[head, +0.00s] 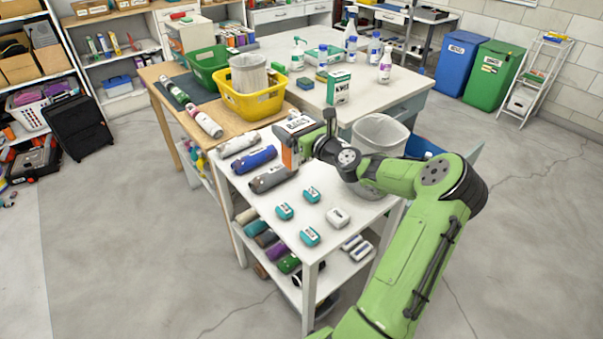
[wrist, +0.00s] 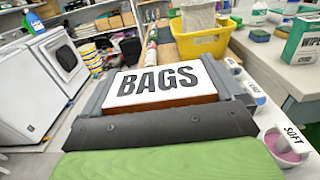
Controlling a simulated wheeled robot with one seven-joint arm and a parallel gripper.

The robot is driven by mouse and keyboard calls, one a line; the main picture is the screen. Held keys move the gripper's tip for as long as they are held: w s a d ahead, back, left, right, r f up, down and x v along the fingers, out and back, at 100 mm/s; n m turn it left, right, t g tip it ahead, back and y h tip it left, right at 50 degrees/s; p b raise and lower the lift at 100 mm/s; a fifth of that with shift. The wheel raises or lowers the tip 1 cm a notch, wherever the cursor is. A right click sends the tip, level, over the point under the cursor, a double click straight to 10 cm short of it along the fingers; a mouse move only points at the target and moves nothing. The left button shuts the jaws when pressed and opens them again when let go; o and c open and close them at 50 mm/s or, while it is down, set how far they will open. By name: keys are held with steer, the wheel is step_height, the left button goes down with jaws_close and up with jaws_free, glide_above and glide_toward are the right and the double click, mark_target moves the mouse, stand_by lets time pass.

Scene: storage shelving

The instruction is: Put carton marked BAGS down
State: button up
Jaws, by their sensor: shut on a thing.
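The carton marked BAGS (head: 289,152) is orange-brown with a white top face and black lettering. My gripper (head: 304,143) is shut on it, and the carton is upright over the far part of the white shelf unit's top (head: 273,217). I cannot tell whether its base touches that top. In the wrist view the carton (wrist: 165,84) sits between the two jaws (wrist: 166,90), with its lettered face towards the camera. The carton's lower part is hidden there.
Rolled bags, one blue (head: 255,158), lie left of the carton. A yellow basket (head: 257,104) stands behind on a wooden table. A grey bin (head: 381,133) is to the right.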

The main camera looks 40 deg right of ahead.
mark_target(297, 155)
steer(key=f+b, duration=0.2)
steer(key=f, duration=0.3)
steer(key=f+b, duration=0.2)
steer(key=f, duration=0.3)
steer(key=shift+s+d+b, duration=0.15)
steer(key=shift+d+b, duration=0.05)
steer(key=shift+b, duration=0.1)
steer(key=shift+r, duration=0.1)
steer(key=o, duration=0.7)
steer(key=shift+c, duration=0.2)
